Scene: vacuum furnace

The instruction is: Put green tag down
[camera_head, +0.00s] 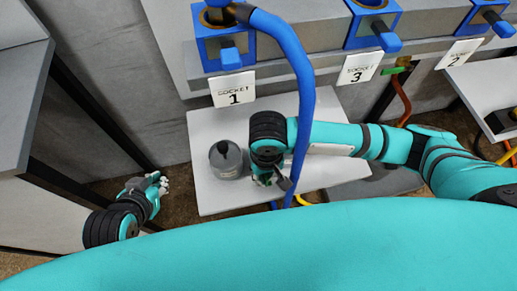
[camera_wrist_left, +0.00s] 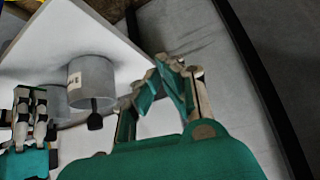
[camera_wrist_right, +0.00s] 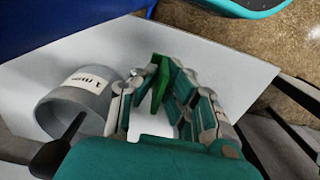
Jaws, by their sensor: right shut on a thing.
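The gripper hides most of the tag in the head view. My left gripper (camera_head: 160,183) is left of the table and away from the tag. Its fingers look close together in the left wrist view (camera_wrist_left: 163,72), with nothing seen between them.
A grey labelled canister (camera_head: 226,160) with a dark knob stands on the table, just left of my right gripper. A thick blue cable (camera_head: 301,85) hangs down from socket 1 (camera_head: 233,90). Socket 3 (camera_head: 359,69) is farther right. Some table surface left of the canister is clear.

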